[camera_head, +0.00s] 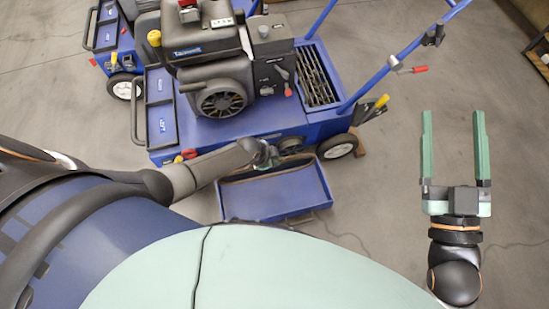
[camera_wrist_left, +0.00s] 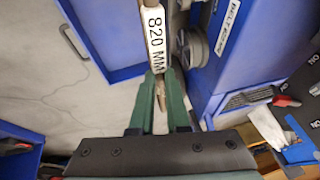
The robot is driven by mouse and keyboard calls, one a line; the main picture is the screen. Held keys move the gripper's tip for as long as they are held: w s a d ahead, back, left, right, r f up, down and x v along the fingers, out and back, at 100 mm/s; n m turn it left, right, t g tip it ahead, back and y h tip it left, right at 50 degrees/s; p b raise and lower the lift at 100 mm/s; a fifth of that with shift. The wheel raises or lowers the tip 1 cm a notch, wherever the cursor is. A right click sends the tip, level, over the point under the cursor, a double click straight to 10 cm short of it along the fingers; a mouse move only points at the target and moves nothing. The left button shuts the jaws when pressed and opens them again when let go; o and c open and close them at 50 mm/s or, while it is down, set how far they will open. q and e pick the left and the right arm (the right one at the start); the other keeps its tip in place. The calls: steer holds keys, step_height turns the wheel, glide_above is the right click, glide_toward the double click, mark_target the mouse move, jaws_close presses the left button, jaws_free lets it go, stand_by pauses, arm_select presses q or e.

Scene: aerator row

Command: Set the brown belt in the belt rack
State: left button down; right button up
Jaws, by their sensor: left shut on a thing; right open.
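My left gripper (camera_head: 266,156) reaches in front of the blue machine, by its lower edge and above the back of a blue tray. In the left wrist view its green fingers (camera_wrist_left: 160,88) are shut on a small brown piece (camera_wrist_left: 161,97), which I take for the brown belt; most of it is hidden. A white strip marked "820 MM" (camera_wrist_left: 155,38) runs up from the fingertips. A label beginning "BELT R" (camera_wrist_left: 228,25) is on a blue panel (camera_wrist_left: 245,50) right of the fingers; the rack itself is not clearly visible. My right gripper (camera_head: 454,155) is open and empty over bare floor.
The blue machine (camera_head: 310,122) carries a dark engine (camera_head: 215,75) and has black wheels (camera_head: 338,146). The blue tray (camera_head: 262,206) lies in front of it. A grey round pulley (camera_wrist_left: 190,47) sits close to the left fingers.

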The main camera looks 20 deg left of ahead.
steer(key=s+f+m+g+h+p, duration=0.1)
steer(key=f+g, duration=0.3)
steer(key=f, duration=0.6)
steer(key=s+f+m+g+h+p, duration=0.2)
steer(key=f+g, duration=0.2)
steer(key=f, duration=0.7)
steer(key=shift+s+d+m+g+h+p, duration=0.3)
steer(key=shift+s+d+g+h, duration=0.05)
steer(key=shift+g+h, duration=0.05)
stand_by(1.3)
